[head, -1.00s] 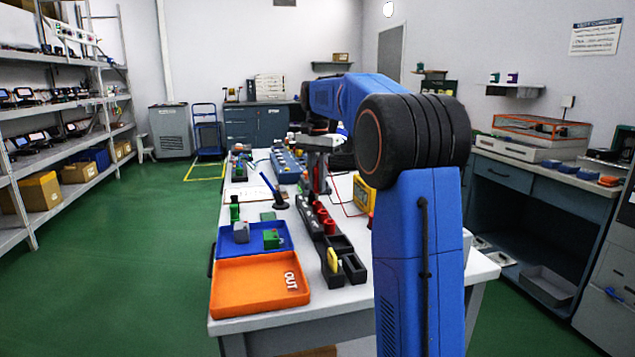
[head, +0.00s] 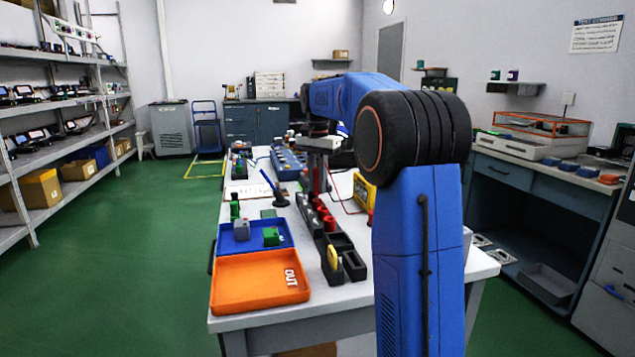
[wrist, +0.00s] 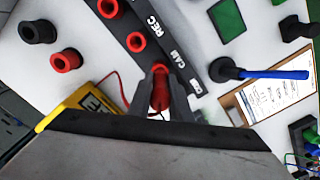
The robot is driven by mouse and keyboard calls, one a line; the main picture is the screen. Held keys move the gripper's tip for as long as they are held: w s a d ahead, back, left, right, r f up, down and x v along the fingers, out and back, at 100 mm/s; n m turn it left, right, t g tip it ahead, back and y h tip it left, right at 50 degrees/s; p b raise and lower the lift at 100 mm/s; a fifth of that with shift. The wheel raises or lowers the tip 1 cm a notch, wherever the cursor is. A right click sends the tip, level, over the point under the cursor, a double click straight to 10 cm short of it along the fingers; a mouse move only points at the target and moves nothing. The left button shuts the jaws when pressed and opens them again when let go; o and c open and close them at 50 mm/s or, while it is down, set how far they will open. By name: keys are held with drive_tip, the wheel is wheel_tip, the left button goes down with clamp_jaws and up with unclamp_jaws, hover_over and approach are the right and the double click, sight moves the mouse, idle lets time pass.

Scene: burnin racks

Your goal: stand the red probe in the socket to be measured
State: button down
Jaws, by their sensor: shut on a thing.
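My gripper (wrist: 161,98) is shut on the red probe (wrist: 160,88), which shows between its fingers in the wrist view. A red lead runs from the probe toward the yellow meter (wrist: 85,104). The gripper points down at a black strip (wrist: 160,40) lettered REC and CAM, with red ring-shaped sockets (wrist: 136,42) along it. The probe is over the strip near the CAM lettering. The fingers hide its lower end, so I cannot tell whether it is in a hole. In the head view my gripper (head: 316,180) is over the table's middle. Which socket is to be measured is not clear.
An orange tray (head: 260,283) and a blue tray (head: 285,240) lie at the near left of the table.

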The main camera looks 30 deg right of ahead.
drive_tip(key=shift+f, duration=1)
drive_tip(key=c, duration=1.5)
unclamp_jaws()
drive_tip(key=shift+c, duration=0.2)
wheel_tip(320, 180, up, 17)
drive_tip(key=shift+r, duration=0.2)
